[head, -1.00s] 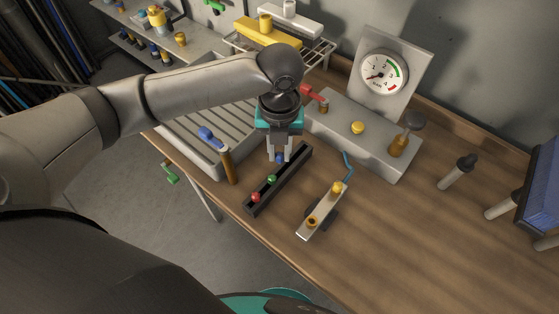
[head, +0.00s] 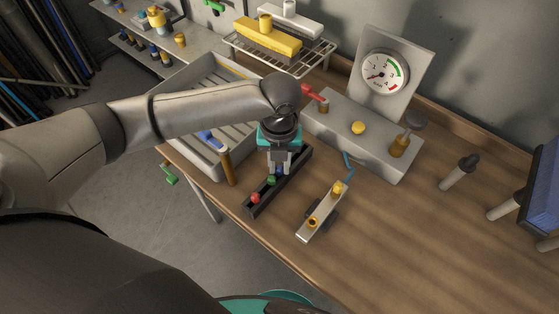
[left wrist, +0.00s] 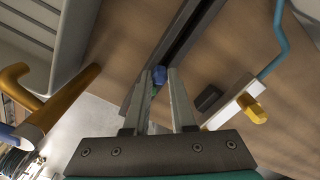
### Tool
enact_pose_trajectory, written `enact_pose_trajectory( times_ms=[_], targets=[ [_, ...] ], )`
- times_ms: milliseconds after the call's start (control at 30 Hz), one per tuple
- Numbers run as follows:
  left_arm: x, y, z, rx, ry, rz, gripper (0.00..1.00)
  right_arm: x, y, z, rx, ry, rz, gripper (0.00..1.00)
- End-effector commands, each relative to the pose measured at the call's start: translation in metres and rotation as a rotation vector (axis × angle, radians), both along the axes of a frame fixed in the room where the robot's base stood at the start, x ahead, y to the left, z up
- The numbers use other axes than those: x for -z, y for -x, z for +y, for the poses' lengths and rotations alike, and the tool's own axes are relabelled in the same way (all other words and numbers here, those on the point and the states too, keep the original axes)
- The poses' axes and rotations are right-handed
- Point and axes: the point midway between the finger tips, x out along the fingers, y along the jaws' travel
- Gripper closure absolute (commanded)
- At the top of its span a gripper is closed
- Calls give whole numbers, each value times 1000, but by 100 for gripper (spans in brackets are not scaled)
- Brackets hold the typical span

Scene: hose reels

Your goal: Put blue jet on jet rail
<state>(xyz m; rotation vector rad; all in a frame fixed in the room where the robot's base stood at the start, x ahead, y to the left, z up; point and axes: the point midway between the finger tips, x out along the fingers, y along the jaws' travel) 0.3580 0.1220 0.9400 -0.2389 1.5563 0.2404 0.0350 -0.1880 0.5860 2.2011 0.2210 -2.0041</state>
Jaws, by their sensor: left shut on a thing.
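The jet rail (head: 262,198) is a dark slotted bar lying on the wooden table. A red jet (head: 255,197) and a green jet (head: 271,180) sit in it toward its near end. My left gripper (head: 279,172) points down over the rail, just beyond the green jet. It is shut on the blue jet (left wrist: 159,75), which shows between the fingertips in the left wrist view. The blue jet is at the rail's slot; I cannot tell whether it is seated. The fingers partly hide it in the head view. My right gripper is not in view.
A metal bar with brass fittings (head: 322,212) lies right of the rail. A grey box with a gauge (head: 385,75) stands behind. A grey slatted tray with a blue-handled brass tap (head: 228,167) is at left. The table's right front is clear.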

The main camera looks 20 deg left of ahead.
Motion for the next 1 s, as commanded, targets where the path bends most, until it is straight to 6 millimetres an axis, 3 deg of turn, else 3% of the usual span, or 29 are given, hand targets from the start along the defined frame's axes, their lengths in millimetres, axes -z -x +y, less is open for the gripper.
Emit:
enact_pose_trajectory(
  times_ms=[67, 100, 333, 667, 767, 1000],
  targets=[
    [0, 0, 0, 1, 0, 0, 100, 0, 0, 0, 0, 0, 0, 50],
    [0, 0, 0, 1, 0, 0, 73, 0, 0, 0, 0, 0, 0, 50],
    [0, 0, 0, 1, 0, -1, 47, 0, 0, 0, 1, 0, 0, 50],
    [-4, -1, 0, 0, 0, -2, 46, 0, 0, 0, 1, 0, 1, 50],
    [-17, -1, 0, 1, 1, -4, 46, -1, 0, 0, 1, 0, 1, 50],
    [-71, -1, 0, 2, 1, -6, 46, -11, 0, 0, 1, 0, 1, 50]
  ],
)
